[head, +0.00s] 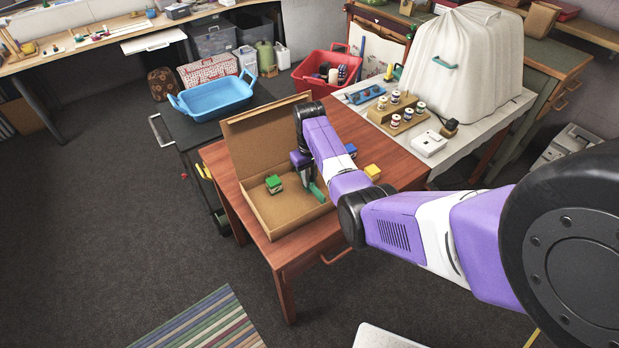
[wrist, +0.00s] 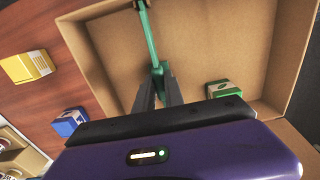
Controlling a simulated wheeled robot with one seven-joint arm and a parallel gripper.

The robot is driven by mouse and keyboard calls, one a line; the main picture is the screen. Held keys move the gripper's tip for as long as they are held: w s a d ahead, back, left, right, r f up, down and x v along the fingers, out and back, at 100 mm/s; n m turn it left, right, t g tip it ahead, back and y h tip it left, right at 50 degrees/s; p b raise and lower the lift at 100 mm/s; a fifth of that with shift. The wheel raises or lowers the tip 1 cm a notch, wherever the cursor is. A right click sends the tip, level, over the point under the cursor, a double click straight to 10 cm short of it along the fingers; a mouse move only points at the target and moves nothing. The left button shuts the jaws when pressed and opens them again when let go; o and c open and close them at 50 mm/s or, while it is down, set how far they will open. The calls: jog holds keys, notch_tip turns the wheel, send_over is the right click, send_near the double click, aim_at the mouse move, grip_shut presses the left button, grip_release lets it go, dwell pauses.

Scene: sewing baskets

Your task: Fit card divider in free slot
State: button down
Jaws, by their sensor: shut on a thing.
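An open cardboard box (head: 288,216) with its lid raised at the back lies on the wooden table; the wrist view also shows its inside (wrist: 215,55). My gripper (head: 310,180) reaches down into the box's right part. In the wrist view my gripper (wrist: 160,76) is shut on a thin green piece, seen edge-on, which looks like the card divider (wrist: 151,38). The divider also shows below my gripper in the head view (head: 317,192). A small green carton (head: 274,184) stands inside the box, left of my gripper. No slot can be made out; my arm hides part of the box.
A yellow carton (head: 372,172) and a blue carton (wrist: 69,122) stand on the table (wrist: 90,20) outside the box. A side table with thread spools (head: 420,107) and a covered machine (head: 468,60) is behind. A dark cart with a blue tray (head: 213,98) stands left.

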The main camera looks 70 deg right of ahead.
jog(key=shift+f, duration=0.45)
jog(key=c, duration=1.3)
grip_release()
jog(key=shift+c, duration=0.2)
jog(key=shift+r+b, duration=0.4)
jog(key=shift+r, duration=3.55)
